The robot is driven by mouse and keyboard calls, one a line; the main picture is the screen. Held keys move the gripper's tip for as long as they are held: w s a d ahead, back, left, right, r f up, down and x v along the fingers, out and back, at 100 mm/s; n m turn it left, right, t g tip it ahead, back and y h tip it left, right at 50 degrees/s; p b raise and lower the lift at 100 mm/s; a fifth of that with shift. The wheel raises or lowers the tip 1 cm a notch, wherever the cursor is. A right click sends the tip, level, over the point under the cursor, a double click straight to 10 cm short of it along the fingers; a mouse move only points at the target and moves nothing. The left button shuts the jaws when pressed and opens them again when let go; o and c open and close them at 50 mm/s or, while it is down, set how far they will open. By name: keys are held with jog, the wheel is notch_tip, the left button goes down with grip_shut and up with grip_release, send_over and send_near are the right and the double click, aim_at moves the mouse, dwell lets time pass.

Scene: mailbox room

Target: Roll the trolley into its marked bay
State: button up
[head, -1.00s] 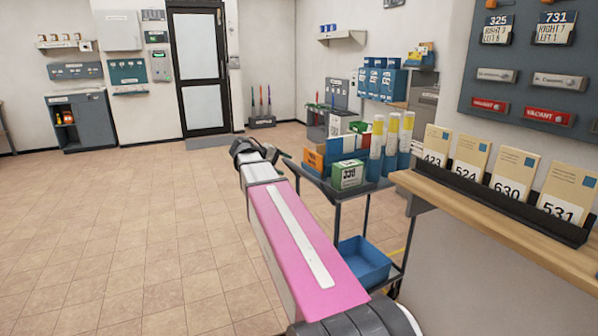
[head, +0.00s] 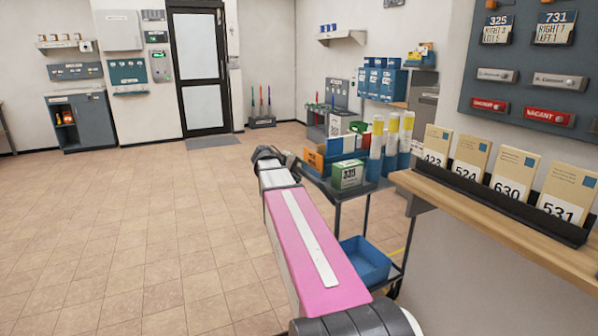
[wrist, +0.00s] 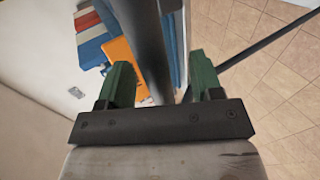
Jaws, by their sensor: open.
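The trolley (head: 337,215) stands right of my pink arm in the head view, a dark frame with a loaded top tray and a blue bin (head: 364,259) on its lower shelf. Its top carries an orange box (head: 314,159), a green-and-white box (head: 348,174) and several yellow-topped tubes. My gripper (wrist: 160,82) is open in the wrist view, its green fingers either side of a dark grey bar (wrist: 148,45). I cannot tell whether they touch it. In the head view my gripper (head: 276,156) is at the trolley's near left end.
A wooden counter (head: 500,230) with numbered cards stands close on the right, beside the trolley. Open tiled floor (head: 130,225) lies to the left. A dark-framed door (head: 203,70) and a cabinet (head: 84,122) stand at the back.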

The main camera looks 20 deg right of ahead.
grip_shut()
jog(key=shift+w+d, duration=0.25)
jog(key=shift+d, duration=2.4)
jog(key=shift+w+d, duration=0.3)
jog(key=shift+d, duration=2.35)
jog(key=shift+w+d, duration=0.25)
jog(key=shift+d, duration=2.4)
jog(key=shift+w+d, duration=0.3)
jog(key=shift+d, duration=2.35)
jog(key=shift+w+d, duration=0.25)
jog(key=shift+d, duration=2.4)
jog(key=shift+w+d, duration=0.3)
jog(key=shift+d, duration=2.35)
jog(key=shift+w+d, duration=0.3)
jog(key=shift+d, duration=2.35)
jog(key=shift+w+d, duration=0.25)
jog(key=shift+d, duration=2.4)
jog(key=shift+w+d, duration=0.3)
jog(key=shift+d, duration=2.45)
